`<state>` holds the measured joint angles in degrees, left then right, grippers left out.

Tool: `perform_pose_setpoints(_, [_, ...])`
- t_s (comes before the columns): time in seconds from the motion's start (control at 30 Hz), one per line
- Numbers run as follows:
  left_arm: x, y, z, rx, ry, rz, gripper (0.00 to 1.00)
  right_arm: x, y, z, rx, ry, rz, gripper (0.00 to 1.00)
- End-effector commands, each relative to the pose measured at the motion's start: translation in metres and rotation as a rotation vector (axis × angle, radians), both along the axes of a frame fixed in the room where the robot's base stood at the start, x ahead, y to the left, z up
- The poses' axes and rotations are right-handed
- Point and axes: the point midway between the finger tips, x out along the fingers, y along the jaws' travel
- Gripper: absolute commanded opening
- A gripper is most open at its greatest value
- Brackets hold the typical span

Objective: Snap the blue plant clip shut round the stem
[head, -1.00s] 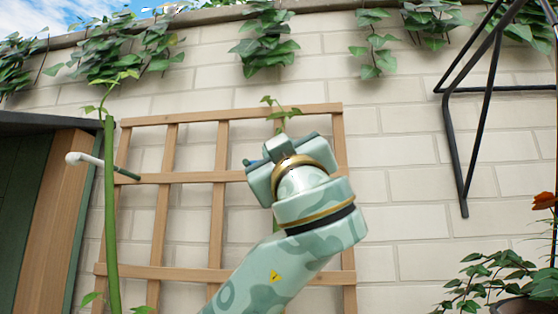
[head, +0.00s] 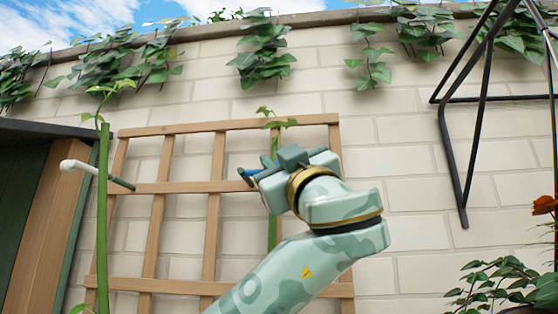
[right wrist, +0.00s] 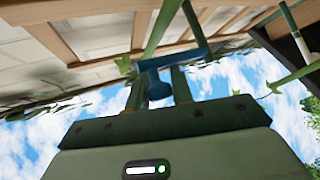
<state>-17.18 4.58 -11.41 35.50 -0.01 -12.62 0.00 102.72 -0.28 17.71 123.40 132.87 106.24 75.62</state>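The blue plant clip (head: 248,173) shows as a small blue piece at the left side of my right gripper (head: 252,176) in the head view. In the right wrist view the clip (right wrist: 157,86) sits between the two fingers of my right gripper (right wrist: 158,90), which appear closed on its blue stub. Its blue bar lies across or beside a green stem (right wrist: 165,25); I cannot tell whether the clip is around it. In the head view the stem (head: 273,232) runs up behind my gripper, with leaves above. My left gripper is not in view.
A wooden trellis (head: 185,188) stands against the pale brick wall (head: 410,190). A thick green stem (head: 103,220) with a white-ended rod (head: 75,165) stands at left by a wooden cabinet (head: 40,225). A black metal bracket (head: 455,160) hangs at right, above a leafy plant (head: 500,285).

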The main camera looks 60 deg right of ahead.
Motion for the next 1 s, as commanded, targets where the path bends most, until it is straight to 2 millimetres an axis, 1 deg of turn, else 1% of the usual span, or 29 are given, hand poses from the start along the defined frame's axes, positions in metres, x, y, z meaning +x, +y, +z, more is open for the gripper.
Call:
perform_pose_setpoints(0.3, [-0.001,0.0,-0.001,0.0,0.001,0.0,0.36,-0.001,0.001,-0.001,-0.001,0.0,-0.001,0.29])
perform_pose_setpoints(0.43, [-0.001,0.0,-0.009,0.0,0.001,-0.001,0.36,-0.009,0.005,-0.01,-0.002,-0.001,0.0,0.29])
perform_pose_setpoints(0.57, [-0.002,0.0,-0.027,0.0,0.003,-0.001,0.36,-0.028,0.016,-0.031,-0.002,-0.004,0.0,0.29])
perform_pose_setpoints(0.8, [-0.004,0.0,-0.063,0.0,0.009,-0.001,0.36,-0.072,0.042,-0.075,-0.001,-0.004,0.002,0.29])
perform_pose_setpoints(0.9, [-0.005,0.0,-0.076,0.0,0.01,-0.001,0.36,-0.087,0.051,-0.088,-0.001,-0.004,0.002,0.29])
perform_pose_setpoints(1.0, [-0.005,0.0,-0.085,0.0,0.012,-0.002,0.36,-0.098,0.058,-0.098,-0.002,-0.002,0.002,0.29])
